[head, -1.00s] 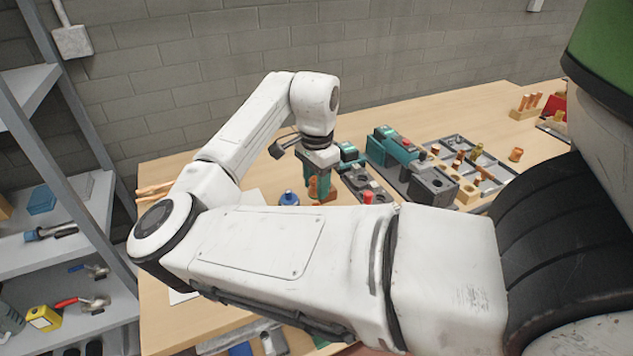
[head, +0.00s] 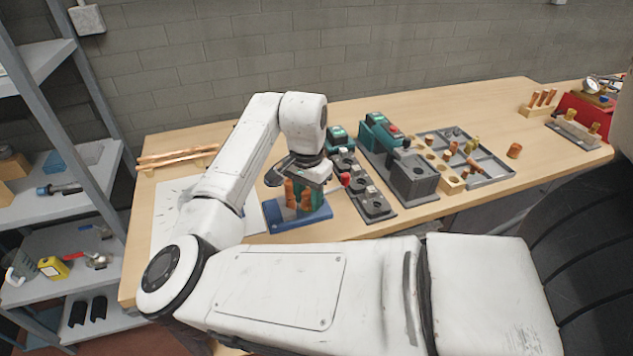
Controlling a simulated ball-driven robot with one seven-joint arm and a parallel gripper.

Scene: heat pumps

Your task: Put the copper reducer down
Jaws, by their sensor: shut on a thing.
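My gripper (head: 299,197) hangs pointing down over a blue block-like base (head: 316,216) on the workbench, left of the grey fixtures. It is shut on a copper piece (head: 306,199), which I take to be the copper reducer; it is small and partly covered by the jaws. Another copper-coloured shape (head: 289,191) shows just left of it. I cannot tell whether the held piece touches the blue base.
Grey fixtures with teal tops (head: 382,135) stand right of my gripper. A grey compartment tray (head: 490,178) holds several copper and brass fittings. A white sheet (head: 172,215) and copper pipes (head: 178,156) lie at left. Shelving (head: 70,215) stands beyond the bench's left end.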

